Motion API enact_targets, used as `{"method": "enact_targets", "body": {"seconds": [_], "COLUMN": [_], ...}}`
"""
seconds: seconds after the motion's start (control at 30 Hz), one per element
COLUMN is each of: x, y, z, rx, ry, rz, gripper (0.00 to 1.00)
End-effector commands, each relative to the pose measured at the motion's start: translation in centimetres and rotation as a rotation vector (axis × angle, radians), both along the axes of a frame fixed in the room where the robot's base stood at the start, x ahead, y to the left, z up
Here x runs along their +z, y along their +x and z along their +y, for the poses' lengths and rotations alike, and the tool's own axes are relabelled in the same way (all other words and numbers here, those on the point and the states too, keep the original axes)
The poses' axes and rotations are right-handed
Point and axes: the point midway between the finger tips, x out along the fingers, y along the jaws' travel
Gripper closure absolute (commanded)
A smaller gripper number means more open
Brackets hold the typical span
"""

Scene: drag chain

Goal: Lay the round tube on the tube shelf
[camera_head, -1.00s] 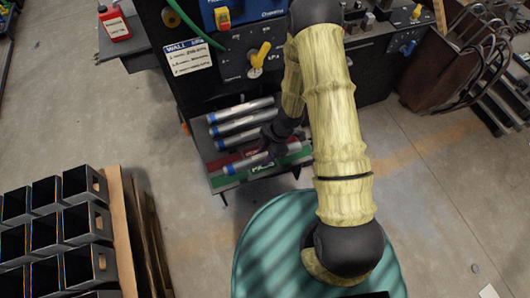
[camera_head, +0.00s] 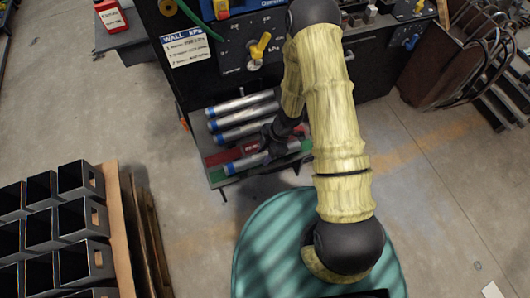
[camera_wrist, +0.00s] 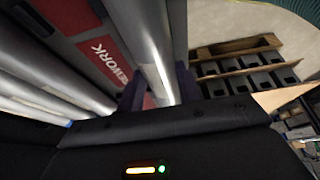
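The tube shelf (camera_head: 217,176) stands below the dark machine, with a red strip and a green strip along its front part. The round tube (camera_head: 236,166), grey with a blue end, lies along the green front strip and covers much of it. My gripper (camera_head: 270,148) reaches down to the tube's middle from above. In the wrist view the tube (camera_wrist: 150,45) runs between my two fingers (camera_wrist: 160,90). A red gap shows between the left finger and the tube, so the gripper looks open around it. The fingertips' far sides are hidden.
Several similar tubes (camera_head: 240,117) lie side by side behind the red strip marked REWORK (camera_head: 250,147). The machine panel (camera_head: 235,45) rises behind them. Square dark tubes (camera_head: 75,225) stand on a wooden pallet at left. Floor between pallet and shelf is clear.

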Motion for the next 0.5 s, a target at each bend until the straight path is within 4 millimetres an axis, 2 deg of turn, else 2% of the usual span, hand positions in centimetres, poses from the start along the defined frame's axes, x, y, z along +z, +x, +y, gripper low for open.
{"method": "enact_targets", "body": {"seconds": [0.03,0.1,0.13,0.5], "x": [0.06,0.05,0.05,0.44], "y": [0.02,0.02,0.01,0.06], "z": [0.03,0.03,0.03,-0.15], "rx": [0.000,0.000,0.000,0.000], "ry": [0.001,0.001,0.001,-0.001], "rz": [-0.001,-0.001,-0.001,-0.001], "gripper": [0.57,0.43,0.39,0.39]}}
